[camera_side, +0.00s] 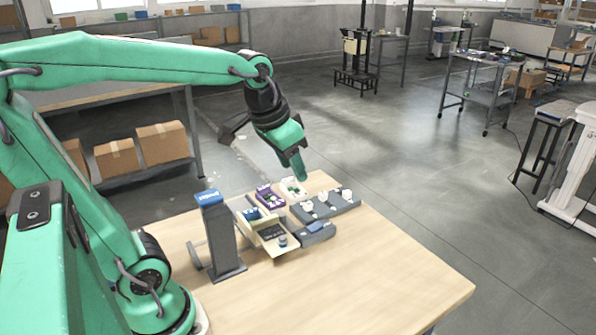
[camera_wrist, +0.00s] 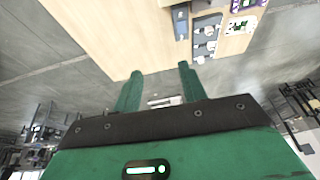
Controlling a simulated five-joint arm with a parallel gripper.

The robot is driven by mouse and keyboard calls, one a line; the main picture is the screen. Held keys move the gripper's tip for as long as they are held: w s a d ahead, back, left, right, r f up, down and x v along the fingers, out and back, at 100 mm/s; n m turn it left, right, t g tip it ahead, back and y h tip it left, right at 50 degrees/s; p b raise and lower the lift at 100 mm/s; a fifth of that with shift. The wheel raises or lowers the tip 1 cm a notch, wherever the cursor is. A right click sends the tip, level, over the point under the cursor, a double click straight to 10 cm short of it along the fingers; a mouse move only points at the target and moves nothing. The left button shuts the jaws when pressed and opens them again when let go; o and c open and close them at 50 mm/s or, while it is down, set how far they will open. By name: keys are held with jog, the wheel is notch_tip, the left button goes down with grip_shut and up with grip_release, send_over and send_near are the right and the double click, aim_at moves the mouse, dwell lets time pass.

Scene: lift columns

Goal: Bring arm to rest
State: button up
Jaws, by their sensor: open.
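My green arm reaches over the wooden table (camera_side: 390,275), with its wrist bent down. My gripper (camera_side: 298,170) points downward above the far part of the table, near a white tray with green bits (camera_side: 292,189). In the side view its two fingers overlap. In the wrist view my gripper (camera_wrist: 160,72) is open, its two green fingers apart with nothing between them. The table (camera_wrist: 110,30) fills the top of that view, beyond the fingertips.
A grey stand with a blue top (camera_side: 222,240) rises from the table. Beside it are a beige open box (camera_side: 270,237), a purple box (camera_side: 270,197), a grey holder with white pieces (camera_side: 325,206) and a small grey block (camera_side: 315,233). The table's front right is clear.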

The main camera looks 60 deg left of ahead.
jog(key=s+d+f+t, duration=0.1)
jog(key=s+d+f, duration=0.1)
jog(key=s, duration=0.6)
jog(key=shift+s+d+f, duration=0.2)
jog(key=shift+d+f, duration=0.1)
jog(key=shift+d, duration=0.2)
